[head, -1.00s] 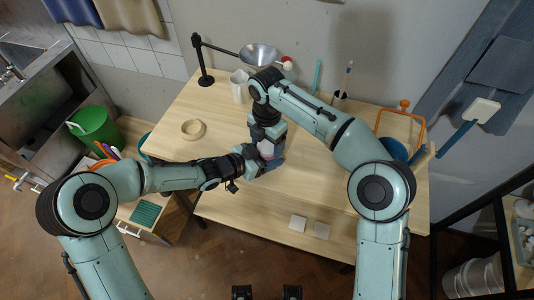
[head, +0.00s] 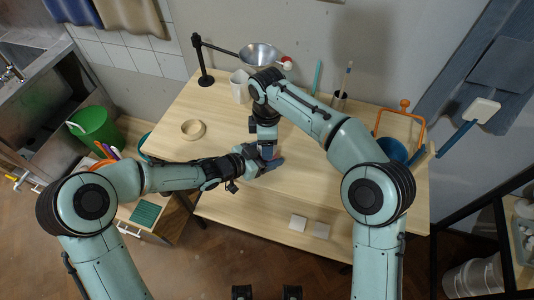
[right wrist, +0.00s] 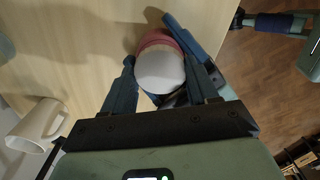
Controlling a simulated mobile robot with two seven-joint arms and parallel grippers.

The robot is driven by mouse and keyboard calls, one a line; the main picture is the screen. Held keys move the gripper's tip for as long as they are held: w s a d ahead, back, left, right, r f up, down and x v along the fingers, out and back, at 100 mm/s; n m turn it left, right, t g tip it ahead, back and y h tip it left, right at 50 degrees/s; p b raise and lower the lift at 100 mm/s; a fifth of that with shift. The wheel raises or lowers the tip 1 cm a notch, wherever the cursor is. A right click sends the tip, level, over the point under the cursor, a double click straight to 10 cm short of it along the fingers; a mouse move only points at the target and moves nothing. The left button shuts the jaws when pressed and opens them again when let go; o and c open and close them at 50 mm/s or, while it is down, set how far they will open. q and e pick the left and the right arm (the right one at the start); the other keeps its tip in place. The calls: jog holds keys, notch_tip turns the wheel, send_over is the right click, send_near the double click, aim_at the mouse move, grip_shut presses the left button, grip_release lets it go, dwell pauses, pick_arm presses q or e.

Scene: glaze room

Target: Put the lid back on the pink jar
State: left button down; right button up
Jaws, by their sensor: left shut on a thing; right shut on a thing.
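The pink jar (right wrist: 160,38) shows in the right wrist view just beyond a pale rounded lid (right wrist: 161,72). The lid sits between the fingers of my right gripper (right wrist: 162,82), which is shut on it. Lid and jar overlap in this view; I cannot tell whether they touch or how well they line up. My left gripper (head: 270,163) reaches in from the left and is shut on the jar; one blue finger shows beside the jar in the wrist view. In the head view my right gripper points down over the left one, and the hands hide most of jar and lid.
A white mug (head: 239,87) stands behind the hands. A tape ring (head: 193,130) lies to the left. Two pale tiles (head: 298,222) lie near the front edge. The table's right middle is clear.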

jog(key=o, duration=1.2)
jog(key=shift+c, duration=0.2)
jog(key=shift+r, duration=2.25)
jog(key=shift+c, duration=1.3)
jog(key=m, duration=0.4)
jog(key=shift+s+f, duration=0.1)
jog(key=shift+f, duration=0.05)
jog(key=m, duration=0.5)
jog(key=shift+g, duration=0.3)
jog(key=m, duration=0.2)
jog(key=r+m, duration=0.1)
jog(key=m, duration=0.2)
jog(key=shift+r, duration=0.1)
jog(key=m, duration=0.2)
jog(key=r+m, duration=0.1)
jog(key=m, duration=0.1)
jog(key=shift+r, duration=0.15)
jog(key=m, duration=0.2)
jog(key=r+m, duration=0.1)
jog(key=shift+r+m, duration=0.15)
jog(key=shift+m, duration=0.25)
